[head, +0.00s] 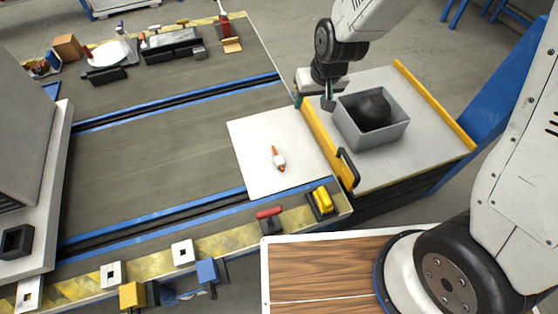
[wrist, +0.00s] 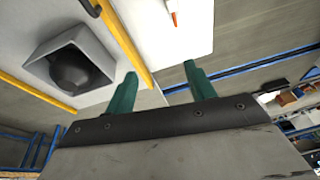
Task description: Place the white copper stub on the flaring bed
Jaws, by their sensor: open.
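A small white piece with orange ends, which looks like the white copper stub (head: 279,160), lies on a white sheet (head: 255,175) on the workbench. It also shows at the top of the wrist view (wrist: 172,14), beyond the fingers. My gripper (head: 313,98) is open and empty, above the area by the yellow rail and the grey box. Its two green fingers stand apart in the wrist view (wrist: 160,72). I cannot tell for sure which thing is the flaring bed.
A grey open box (head: 350,140) with a dark rounded thing (head: 374,108) stands on the right table, bordered by yellow rails (head: 435,105). A yellow block (head: 323,198) and a red-topped piece (head: 268,213) sit on the near edge. The belt left of the sheet is clear.

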